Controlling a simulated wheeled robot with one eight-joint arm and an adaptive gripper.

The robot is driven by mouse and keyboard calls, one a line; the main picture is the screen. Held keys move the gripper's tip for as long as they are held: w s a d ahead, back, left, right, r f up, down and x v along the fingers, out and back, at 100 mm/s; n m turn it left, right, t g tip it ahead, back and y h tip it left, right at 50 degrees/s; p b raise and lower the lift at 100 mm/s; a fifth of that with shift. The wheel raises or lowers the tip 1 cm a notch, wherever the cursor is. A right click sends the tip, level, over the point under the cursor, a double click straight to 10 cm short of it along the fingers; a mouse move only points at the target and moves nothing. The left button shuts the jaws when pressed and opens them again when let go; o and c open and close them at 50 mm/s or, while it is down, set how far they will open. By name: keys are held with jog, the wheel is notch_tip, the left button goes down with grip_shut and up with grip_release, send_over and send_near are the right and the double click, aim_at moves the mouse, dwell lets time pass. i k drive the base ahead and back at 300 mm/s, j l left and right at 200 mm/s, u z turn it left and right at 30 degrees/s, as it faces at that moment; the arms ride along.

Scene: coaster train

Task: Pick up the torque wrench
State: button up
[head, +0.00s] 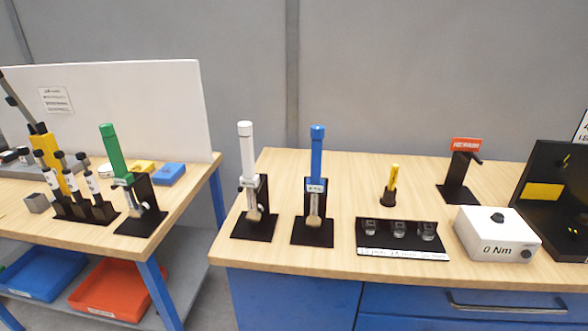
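Three wrench-like tools with thick coloured handles stand upright in black holders, heads down. The white-handled one (246,150) and the blue-handled one (317,150) are side by side on the left part of the right table (290,168). The green-handled one (113,152) leans slightly in its holder on the left table. Small labels on the holders are too small to read, so I cannot tell which is the torque wrench. My gripper is not in view.
A yellow tool (394,176), a black tray with clear cups (362,246), a black stand with a red sign (465,145) and a white "0 Nm" box (497,236) are on the right table. A gap separates the tables. Blue (48,277) and red (110,290) bins sit below left.

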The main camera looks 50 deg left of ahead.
aim_at(249, 179)
jog(key=u, duration=2.5)
